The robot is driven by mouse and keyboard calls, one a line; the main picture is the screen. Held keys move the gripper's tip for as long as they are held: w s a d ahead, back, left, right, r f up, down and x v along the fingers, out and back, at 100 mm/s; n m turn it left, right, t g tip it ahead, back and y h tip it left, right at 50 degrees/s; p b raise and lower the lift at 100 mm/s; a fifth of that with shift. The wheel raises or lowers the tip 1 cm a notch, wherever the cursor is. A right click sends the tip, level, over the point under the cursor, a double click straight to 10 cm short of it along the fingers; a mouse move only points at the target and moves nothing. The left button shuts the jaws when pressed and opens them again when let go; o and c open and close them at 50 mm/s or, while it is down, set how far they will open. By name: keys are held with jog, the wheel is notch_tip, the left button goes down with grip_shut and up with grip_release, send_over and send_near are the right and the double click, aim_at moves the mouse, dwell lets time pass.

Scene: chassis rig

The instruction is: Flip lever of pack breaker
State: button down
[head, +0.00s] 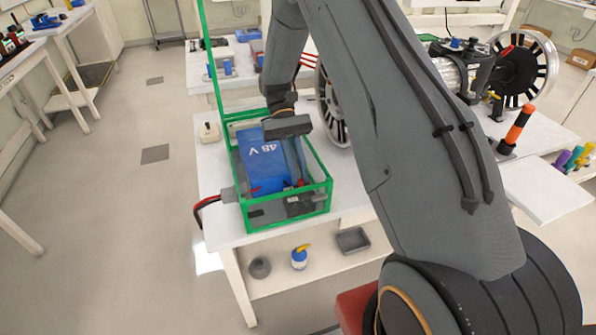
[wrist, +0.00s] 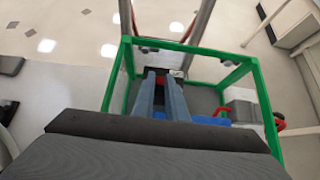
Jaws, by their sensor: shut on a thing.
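The blue 48 V pack (head: 262,165) sits inside a green-edged, see-through box (head: 238,208) on a white bench. The pack breaker (head: 301,204) is a dark block in the near right corner of the box, with a small red lever (head: 301,183) on top. My gripper (head: 300,180) reaches down into the box beside the pack, its fingers at the breaker. In the wrist view the two fingers (wrist: 161,78) are close together on the red lever (wrist: 158,80). The fingers hide much of the lever, so its exact position is unclear.
The box's lid frame (head: 213,60) stands up at the back left. A grey plug with a red and black cable (head: 207,202) is at the box's left side. Bare bench top lies right of the box.

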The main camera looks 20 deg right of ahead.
jog(key=c, duration=1.8)
grip_release()
jog(key=shift+f, duration=0.1)
jog(key=shift+o, duration=0.2)
jog(key=shift+w, duration=0.15)
jog(key=b+v, duration=0.2)
jog(key=v, duration=0.5)
jog(key=shift+w+r+b, duration=0.25)
jog(key=shift+r+b, duration=0.05)
jog(key=shift+s, duration=0.1)
